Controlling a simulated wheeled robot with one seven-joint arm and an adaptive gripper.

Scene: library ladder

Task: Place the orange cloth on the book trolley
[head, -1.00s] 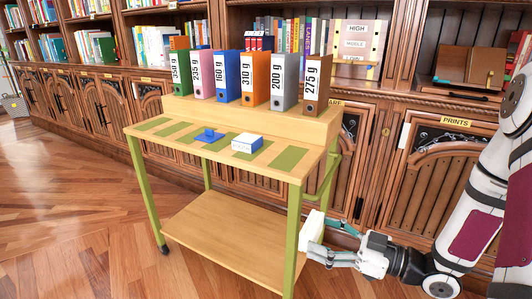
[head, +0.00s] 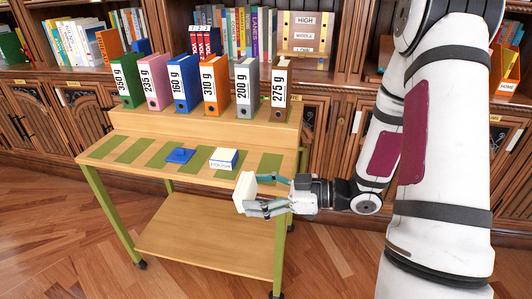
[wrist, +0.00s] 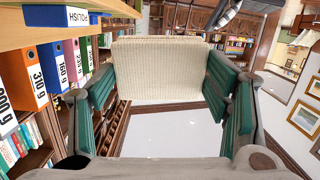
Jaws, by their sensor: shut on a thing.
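The book trolley (head: 250,128) is wooden with green legs and stands in the middle of the head view. My gripper (head: 262,194) is shut on a cream, ribbed block-like thing (head: 244,191). The gripper holds it close to the trolley's front right edge, around the height of the top. In the wrist view the cream thing (wrist: 158,70) sits between the green-padded fingers. I see no orange cloth in either view.
Several labelled binders (head: 210,84) stand in a row on the trolley's raised back. A lower shelf (head: 210,235) of the trolley is bare. Bookcases with carved doors (head: 300,115) run behind. Wooden floor (head: 60,240) is open at the front left.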

